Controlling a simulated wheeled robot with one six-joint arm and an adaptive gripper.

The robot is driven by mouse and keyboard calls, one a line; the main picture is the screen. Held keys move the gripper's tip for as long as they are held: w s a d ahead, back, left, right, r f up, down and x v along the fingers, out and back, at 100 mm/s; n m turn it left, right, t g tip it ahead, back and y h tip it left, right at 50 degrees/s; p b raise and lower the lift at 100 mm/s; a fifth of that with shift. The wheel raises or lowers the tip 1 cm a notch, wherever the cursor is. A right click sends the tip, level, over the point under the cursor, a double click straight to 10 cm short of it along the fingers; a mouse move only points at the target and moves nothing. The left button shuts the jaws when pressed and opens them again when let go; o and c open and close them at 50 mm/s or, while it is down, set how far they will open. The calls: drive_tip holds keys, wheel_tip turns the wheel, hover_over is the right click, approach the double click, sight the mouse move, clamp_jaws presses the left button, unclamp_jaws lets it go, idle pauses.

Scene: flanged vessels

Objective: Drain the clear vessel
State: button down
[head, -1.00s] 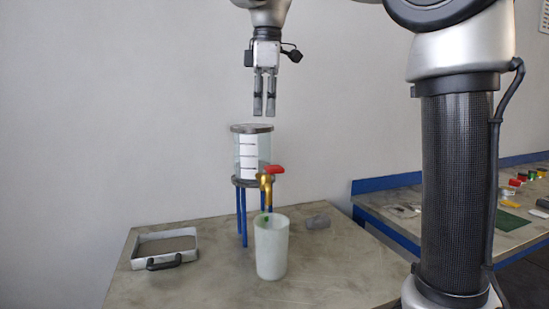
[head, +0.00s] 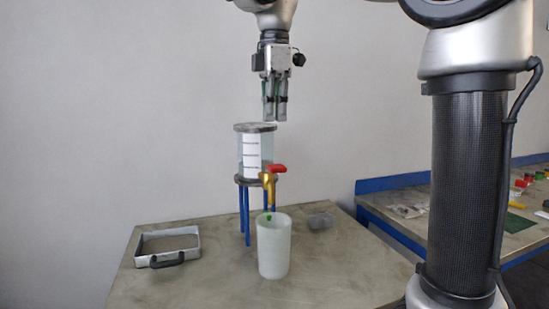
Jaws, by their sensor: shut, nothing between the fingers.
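The clear vessel (head: 248,153) stands on blue legs on the table, with a grey flanged lid (head: 255,127) and a white marked strip on its side. A brass tap (head: 267,183) with a red handle (head: 276,168) is at its lower front. A whitish translucent cup (head: 274,248) stands upright below the tap, and something green shows by its rim. My gripper (head: 275,120) points down just above the lid, slightly to the right, shut and empty. Whether it touches the lid cannot be told.
A shallow tray (head: 168,232) with a black handle lies at the table's left. A blue-edged bench (head: 395,186) with small coloured parts stands at the right. The table's front right (head: 350,265) is bare.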

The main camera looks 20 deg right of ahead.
sight(275, 169)
wheel_tip(275, 169, down, 11)
drive_tip(key=shift+r, duration=0.1)
idle(0.5)
drive_tip(key=f+t, duration=0.1)
drive_tip(key=s+f+t, duration=0.1)
drive_tip(key=f, duration=0.1)
drive_tip(key=s+f+t, duration=0.1)
drive_tip(key=f+t, duration=0.1)
drive_tip(key=shift+f, duration=0.1)
idle(6.3)
